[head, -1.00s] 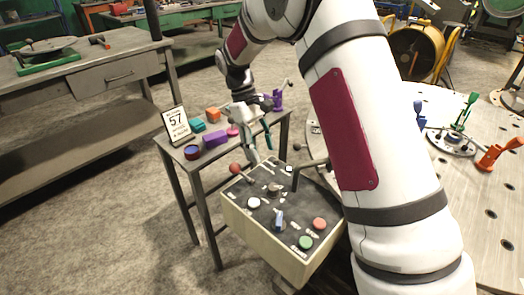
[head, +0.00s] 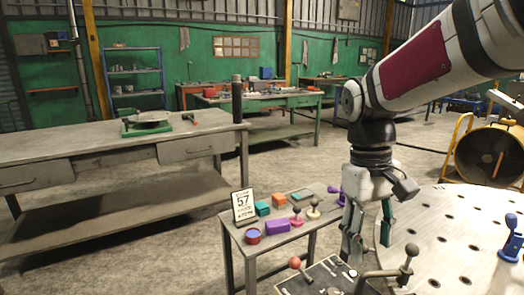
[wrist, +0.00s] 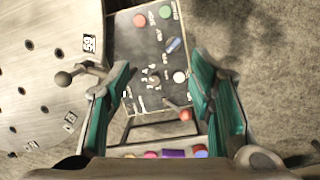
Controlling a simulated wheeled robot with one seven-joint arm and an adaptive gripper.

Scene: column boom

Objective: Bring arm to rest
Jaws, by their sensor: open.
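My gripper (head: 367,245) hangs pointing down in the head view, in front of the round perforated table's left edge. It is open and empty. In the wrist view its two green-padded fingers (wrist: 163,80) stand wide apart, with the control box (wrist: 130,50) below and beyond them. The box top shows red, green and white buttons, a blue selector and a red-knobbed lever (wrist: 185,115). In the head view only the box's upper part (head: 318,276) shows at the bottom edge; the same red-knobbed lever (head: 295,263) sticks up at its left.
A small side table (head: 265,243) left of my gripper holds a sign marked 57 (head: 244,206), coloured blocks and knobbed pieces. The round perforated table (head: 440,240) lies at right, with a ball-topped lever (head: 411,250) near its left edge. A workbench (head: 100,138) stands at left.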

